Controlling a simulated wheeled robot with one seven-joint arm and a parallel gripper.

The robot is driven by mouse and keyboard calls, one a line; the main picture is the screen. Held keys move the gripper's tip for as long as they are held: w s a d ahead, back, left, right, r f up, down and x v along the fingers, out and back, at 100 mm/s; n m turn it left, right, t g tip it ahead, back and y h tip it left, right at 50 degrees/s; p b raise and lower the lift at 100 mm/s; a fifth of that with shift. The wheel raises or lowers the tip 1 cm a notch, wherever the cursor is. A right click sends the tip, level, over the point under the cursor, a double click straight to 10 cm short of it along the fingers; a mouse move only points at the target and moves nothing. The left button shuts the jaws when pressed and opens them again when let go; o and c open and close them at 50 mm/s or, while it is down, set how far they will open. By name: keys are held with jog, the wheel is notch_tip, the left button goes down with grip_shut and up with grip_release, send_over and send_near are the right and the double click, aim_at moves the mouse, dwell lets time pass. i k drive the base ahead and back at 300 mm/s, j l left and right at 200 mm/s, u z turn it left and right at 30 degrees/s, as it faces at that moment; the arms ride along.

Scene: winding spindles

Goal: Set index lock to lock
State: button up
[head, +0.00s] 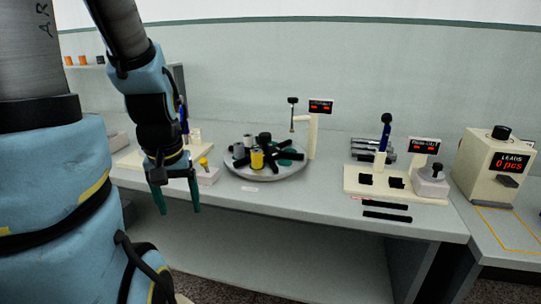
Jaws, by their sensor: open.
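My gripper (178,208) hangs pointing down in front of the bench, left of the round turntable (234,172). Its two dark green fingers are apart, with nothing between them. A small white box (207,177) with a yellow lever or knob (204,162) stands between my gripper and the turntable. It may be the index lock, but its label and setting are too small to read. The gripper is apart from it, to its left and nearer the camera. The turntable carries several black, grey, green and yellow cylindrical parts.
A cream post with a red display (320,107) stands behind the turntable. A cream fixture plate (385,190) with a blue-handled tool (385,132) stands to the right. Two black bars (386,211) lie near the front edge.

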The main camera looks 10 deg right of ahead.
aim_at(204, 162)
jog(key=k+j+u, duration=0.15)
jog(key=j+u, duration=0.35)
jog(key=j, duration=0.15)
jog(key=j+u, duration=0.45)
jog(key=j, duration=0.15)
jog(key=k+j, duration=0.05)
